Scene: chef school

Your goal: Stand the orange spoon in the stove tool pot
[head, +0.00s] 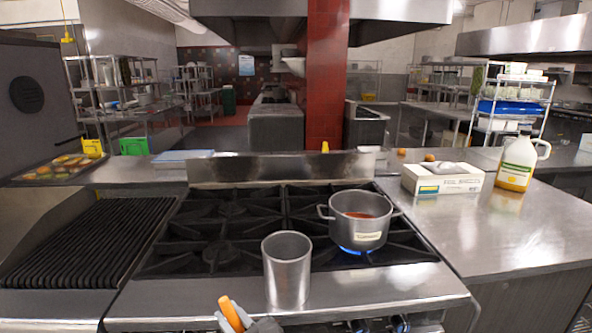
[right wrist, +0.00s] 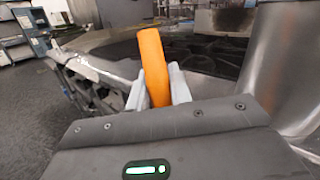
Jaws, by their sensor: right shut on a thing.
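The orange spoon (head: 231,314) shows at the bottom of the head view, held by my right gripper (head: 248,323). In the right wrist view the orange spoon (right wrist: 154,66) stands up between the two grey fingers of my right gripper (right wrist: 158,88), which are shut on it. The stove tool pot is a plain tall metal cylinder (head: 287,270) at the front edge of the stove. It also shows as a large grey metal wall (right wrist: 289,65) at the right of the right wrist view. The spoon is beside the pot, to its left and nearer to me. My left gripper is not in view.
A labelled two-handled pot (head: 358,237) with red contents sits on a lit blue flame, behind and right of the metal cylinder. A ribbed grill (head: 85,235) lies left. A white box (head: 441,178) and a jug (head: 521,160) stand on the right counter.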

